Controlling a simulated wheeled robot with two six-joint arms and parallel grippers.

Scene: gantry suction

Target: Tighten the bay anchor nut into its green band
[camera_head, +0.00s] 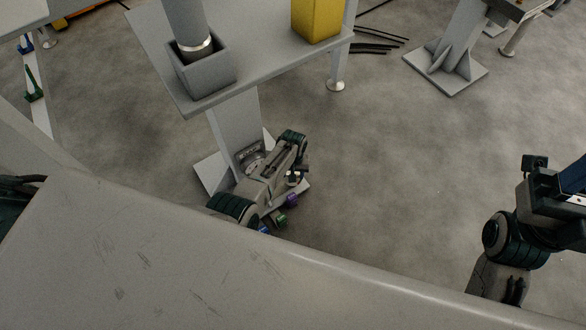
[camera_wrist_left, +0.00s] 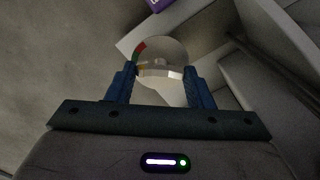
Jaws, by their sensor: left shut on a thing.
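In the left wrist view, my left gripper (camera_wrist_left: 159,82) has its two blue fingers closed on the sides of a pale metal nut (camera_wrist_left: 160,72). Behind the nut is a round pale dial (camera_wrist_left: 168,48). A red band and a green band (camera_wrist_left: 136,58) show on the dial's left edge; a small orange mark sits near the nut. The nut's exact pointer position is too small to tell. In the head view, my left arm reaches down beside the foot of a grey post (camera_head: 236,128); its fingertips and the nut are hidden there. My right arm is at the far right, its jaws unclear.
A grey table (camera_head: 262,58) stands above the post, bearing a grey open box (camera_head: 203,80) around a cylinder and a yellow block (camera_head: 317,18). Small purple (camera_head: 291,200) and green (camera_head: 279,218) pieces show near my left arm. Open floor lies to the right.

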